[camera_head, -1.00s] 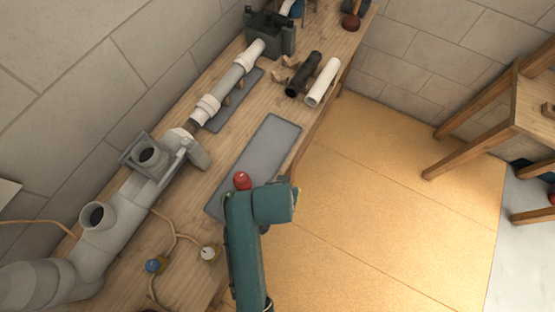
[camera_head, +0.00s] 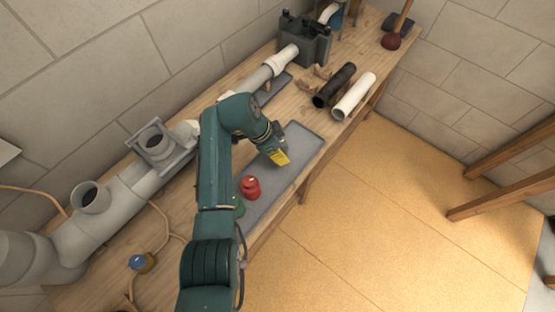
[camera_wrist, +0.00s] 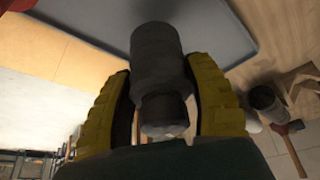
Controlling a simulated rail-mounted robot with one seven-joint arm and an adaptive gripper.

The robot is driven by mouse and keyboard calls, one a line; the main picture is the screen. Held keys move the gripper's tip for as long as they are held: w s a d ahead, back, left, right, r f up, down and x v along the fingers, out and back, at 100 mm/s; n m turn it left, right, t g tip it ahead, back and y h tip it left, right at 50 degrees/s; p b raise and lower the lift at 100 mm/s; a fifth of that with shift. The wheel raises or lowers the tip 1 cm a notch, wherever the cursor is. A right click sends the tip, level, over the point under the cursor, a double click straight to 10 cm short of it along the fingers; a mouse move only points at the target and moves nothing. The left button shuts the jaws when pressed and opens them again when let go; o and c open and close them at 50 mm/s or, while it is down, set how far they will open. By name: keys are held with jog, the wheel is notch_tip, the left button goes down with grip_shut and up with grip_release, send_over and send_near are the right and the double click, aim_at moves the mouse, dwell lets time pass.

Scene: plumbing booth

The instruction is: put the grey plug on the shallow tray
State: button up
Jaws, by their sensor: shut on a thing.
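A dark grey cylindrical plug (camera_wrist: 158,60) with a narrower end is held between the yellow fingers of my gripper (camera_wrist: 160,85) in the wrist view. In the head view my gripper (camera_head: 280,157) is over the shallow grey tray (camera_head: 305,143), pointing down. The plug cannot be made out in the head view. The tray also shows behind the plug in the wrist view (camera_wrist: 228,40). I cannot tell whether the plug touches it. A red plug (camera_head: 250,188) stands near the tray's near end, with a green piece (camera_head: 238,206) beside it, partly hidden by my arm.
A black pipe (camera_head: 334,86) and a white pipe (camera_head: 354,97) lie beyond the tray's far end. A long grey pipe assembly (camera_head: 125,185) runs along the left of the wooden bench. A blue-topped piece (camera_head: 141,263) lies near the front. Floor is open to the right.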

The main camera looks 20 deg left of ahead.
jog(key=shift+w+f+b, duration=0.1)
jog(key=shift+f+b, duration=0.4)
jog(key=shift+f, duration=1.25)
jog(key=shift+f, duration=0.2)
jog(key=o, duration=1.2)
jog(key=shift+r, duration=0.3)
jog(key=p+v, duration=0.3)
jog(key=v, duration=0.8)
jog(key=shift+s+a+r, duration=0.15)
jog(key=shift+s+r, duration=0.1)
